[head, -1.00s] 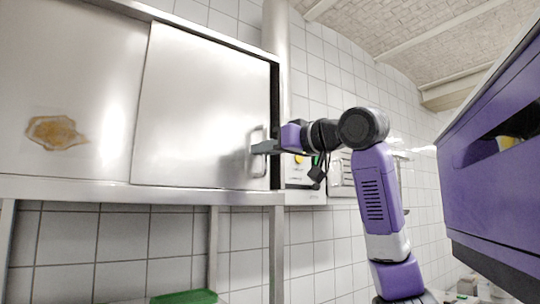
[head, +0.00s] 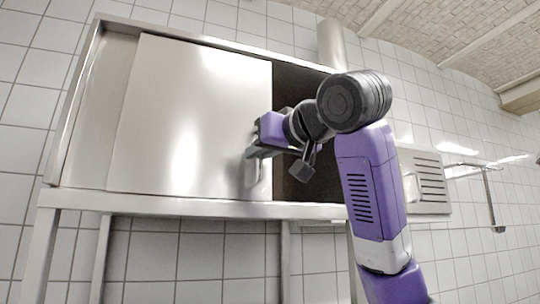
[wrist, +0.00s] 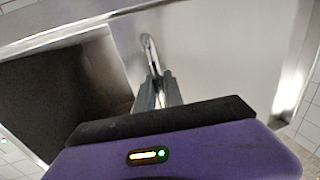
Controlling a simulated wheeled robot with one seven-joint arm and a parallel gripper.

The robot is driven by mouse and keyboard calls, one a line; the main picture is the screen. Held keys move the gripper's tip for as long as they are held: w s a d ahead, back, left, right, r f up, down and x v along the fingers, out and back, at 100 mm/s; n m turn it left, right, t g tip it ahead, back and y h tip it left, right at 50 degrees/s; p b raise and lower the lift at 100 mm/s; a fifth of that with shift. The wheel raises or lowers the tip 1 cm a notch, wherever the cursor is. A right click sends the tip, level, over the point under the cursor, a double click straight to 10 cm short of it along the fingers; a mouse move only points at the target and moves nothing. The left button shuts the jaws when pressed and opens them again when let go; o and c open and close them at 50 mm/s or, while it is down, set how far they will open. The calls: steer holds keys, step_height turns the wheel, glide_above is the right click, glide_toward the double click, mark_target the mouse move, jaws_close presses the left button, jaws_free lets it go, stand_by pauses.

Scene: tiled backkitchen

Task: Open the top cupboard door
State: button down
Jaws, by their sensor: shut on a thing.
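The top cupboard (head: 82,115) is a steel wall unit with a sliding door (head: 200,115). The door stands toward the left, and the dark interior (head: 300,92) shows to its right. A metal bar handle (head: 251,165) sits near the door's right edge; in the wrist view the handle (wrist: 149,48) rises from between the fingers. My gripper (head: 256,152) is shut on the handle, with its fingers (wrist: 157,90) around the bar. Part of the opening is hidden behind my arm.
A louvred steel panel (head: 428,178) is on the tiled wall to the right. A wall rail (head: 490,195) is farther right. A steel frame with legs (head: 100,260) supports the cupboard. The wall below it looks clear.

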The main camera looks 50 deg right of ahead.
steer(key=c, duration=1.5)
jaws_free()
steer(key=shift+o, duration=0.2)
steer(key=b+v, duration=0.3)
steer(key=v, duration=0.5)
